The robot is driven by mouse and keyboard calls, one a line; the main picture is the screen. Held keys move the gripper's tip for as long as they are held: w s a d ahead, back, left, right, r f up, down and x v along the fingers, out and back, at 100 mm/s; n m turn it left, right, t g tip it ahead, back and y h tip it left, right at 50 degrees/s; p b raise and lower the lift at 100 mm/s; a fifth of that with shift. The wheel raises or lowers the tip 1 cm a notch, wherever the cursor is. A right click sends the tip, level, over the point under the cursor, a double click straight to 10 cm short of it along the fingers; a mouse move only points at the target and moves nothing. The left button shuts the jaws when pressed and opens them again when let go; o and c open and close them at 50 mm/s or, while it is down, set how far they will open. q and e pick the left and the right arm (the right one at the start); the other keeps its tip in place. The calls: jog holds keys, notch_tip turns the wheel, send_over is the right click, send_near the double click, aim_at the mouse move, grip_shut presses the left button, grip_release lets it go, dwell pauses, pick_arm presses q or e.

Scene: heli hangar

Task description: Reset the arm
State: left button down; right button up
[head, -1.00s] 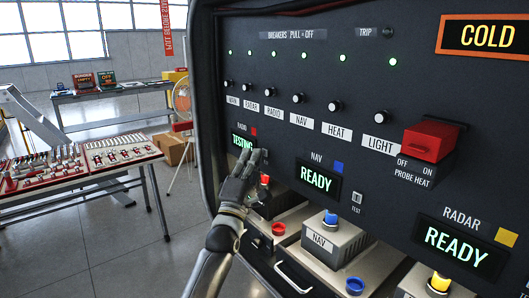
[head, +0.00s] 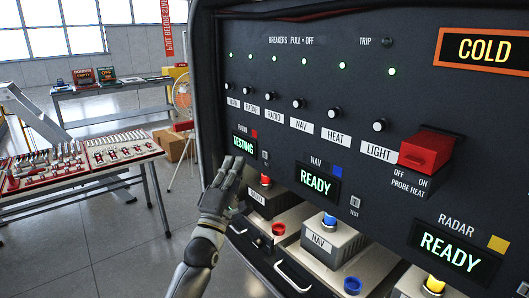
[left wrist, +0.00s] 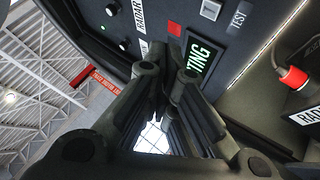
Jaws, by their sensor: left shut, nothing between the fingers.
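My left gripper (head: 232,168) is shut and empty in the head view, in front of the lower left of the black panel (head: 290,75). Its fingers point up, just below and left of the radio display (head: 243,144), which reads TESTING. In the left wrist view the fingers (left wrist: 168,75) are together and partly cover that display (left wrist: 199,57). A test button (left wrist: 211,9) shows beyond them, apart from the fingertips. My right gripper is in neither view.
Below the panel are open drawers with a radio box (head: 257,199), a NAV box (head: 330,243) and red and blue caps. A red guarded switch (head: 426,152) sits at right. A tool table (head: 80,165) stands at left, with open floor between.

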pick_arm(q)
jog(key=shift+s, duration=0.1)
